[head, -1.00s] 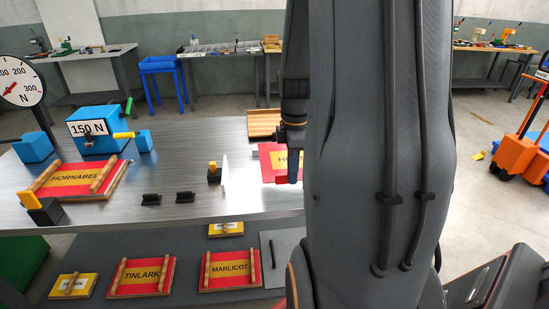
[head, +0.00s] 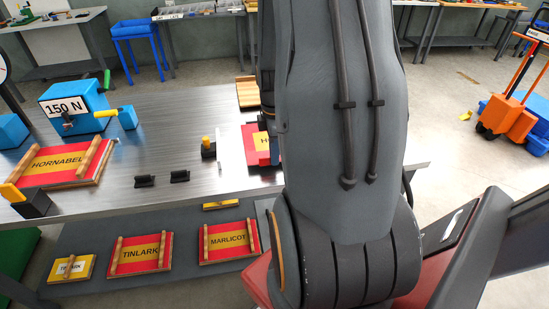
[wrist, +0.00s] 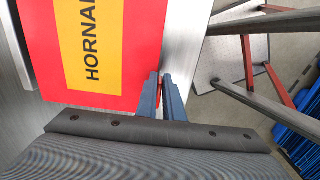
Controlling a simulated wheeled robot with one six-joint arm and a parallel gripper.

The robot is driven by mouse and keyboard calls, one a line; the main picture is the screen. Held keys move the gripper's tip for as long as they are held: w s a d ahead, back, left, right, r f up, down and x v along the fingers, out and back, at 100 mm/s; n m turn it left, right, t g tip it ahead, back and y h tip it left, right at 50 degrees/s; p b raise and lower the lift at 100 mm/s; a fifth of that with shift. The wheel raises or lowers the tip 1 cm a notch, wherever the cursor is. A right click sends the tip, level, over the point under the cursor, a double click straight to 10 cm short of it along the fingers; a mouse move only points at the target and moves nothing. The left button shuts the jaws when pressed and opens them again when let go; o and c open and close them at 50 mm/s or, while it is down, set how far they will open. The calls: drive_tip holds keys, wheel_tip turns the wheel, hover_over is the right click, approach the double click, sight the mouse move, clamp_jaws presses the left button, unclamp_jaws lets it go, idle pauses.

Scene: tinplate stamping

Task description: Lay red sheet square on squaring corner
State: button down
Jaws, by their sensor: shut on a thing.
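The red sheet (wrist: 45,70) with a yellow panel and black lettering fills the upper left of the wrist view. My gripper (wrist: 161,80) has its two blue fingers close together at the sheet's right edge, with red between them. In the head view the red sheet (head: 252,146) shows only in part beside my arm, which hides the rest and most of the gripper. It is over the right part of the metal table. I cannot tell whether the sheet touches the tabletop. I cannot make out the squaring corner for certain.
A black block with a yellow knob (head: 208,148) and a white piece (head: 230,150) stand left of the sheet. Two small black blocks (head: 179,176), a HORNABEL board (head: 60,165) and a blue 150 N device (head: 75,105) are farther left. Boards lie on the lower shelf (head: 110,235).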

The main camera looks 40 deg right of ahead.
drive_tip(key=shift+f, duration=1.15)
drive_tip(key=c, duration=1.9)
unclamp_jaws()
wheel_tip(320, 180, up, 12)
drive_tip(key=b, duration=0.2)
drive_tip(key=s+a+f+m, duration=0.1)
drive_tip(key=a+m, duration=0.4)
drive_tip(key=a, duration=0.7)
drive_tip(key=s+a+m+t, duration=0.1)
drive_tip(key=a+m, duration=0.5)
drive_tip(key=a, duration=0.6)
drive_tip(key=shift+s+a+f+m, duration=0.2)
drive_tip(key=shift+s+f+m, duration=0.1)
drive_tip(key=shift+f, duration=0.1)
